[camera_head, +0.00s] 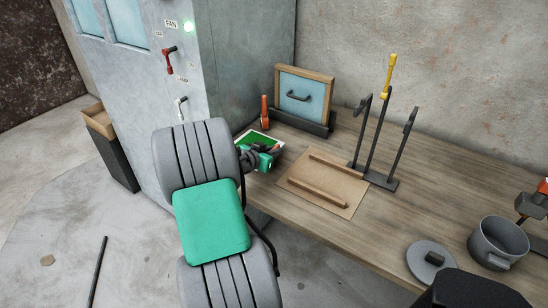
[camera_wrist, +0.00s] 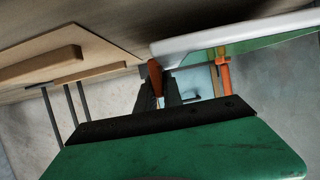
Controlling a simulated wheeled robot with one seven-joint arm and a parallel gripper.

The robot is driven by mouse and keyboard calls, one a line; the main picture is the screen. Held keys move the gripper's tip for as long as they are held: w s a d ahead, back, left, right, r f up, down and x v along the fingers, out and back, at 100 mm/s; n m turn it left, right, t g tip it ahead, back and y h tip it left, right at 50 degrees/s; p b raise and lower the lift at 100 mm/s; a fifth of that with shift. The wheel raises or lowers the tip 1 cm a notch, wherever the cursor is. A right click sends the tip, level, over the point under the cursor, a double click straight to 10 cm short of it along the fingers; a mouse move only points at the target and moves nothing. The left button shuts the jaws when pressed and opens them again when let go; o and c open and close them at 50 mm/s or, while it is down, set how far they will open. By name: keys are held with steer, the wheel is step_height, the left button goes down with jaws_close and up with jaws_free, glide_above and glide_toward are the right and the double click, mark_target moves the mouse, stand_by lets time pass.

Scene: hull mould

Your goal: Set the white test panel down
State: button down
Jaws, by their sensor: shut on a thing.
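My gripper (camera_head: 272,156) reaches over the left end of the wooden bench, its fingers partly hidden behind my wrist. The white test panel (camera_wrist: 230,33) shows in the wrist view as a pale slab with a rounded corner at the fingers of my gripper (camera_wrist: 168,82). My gripper is shut on it. In the head view only a narrow pale edge (camera_head: 281,146) shows, beside a green surface (camera_head: 261,137). The green surface also shows next to the slab in the wrist view (camera_wrist: 265,43). I cannot tell whether the panel touches anything below.
A brown board (camera_head: 345,189) with two wooden strips lies right of my gripper. Behind stand an orange tool (camera_head: 265,113) and a blue wood-framed panel (camera_head: 302,97). A dark stand (camera_head: 383,181), a grey pot (camera_head: 497,243) and a lid (camera_head: 431,261) are further right.

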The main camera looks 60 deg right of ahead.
steer(key=shift+d+f, duration=0.15)
steer(key=shift+f, duration=1.65)
steer(key=c, duration=1.5)
jaws_free()
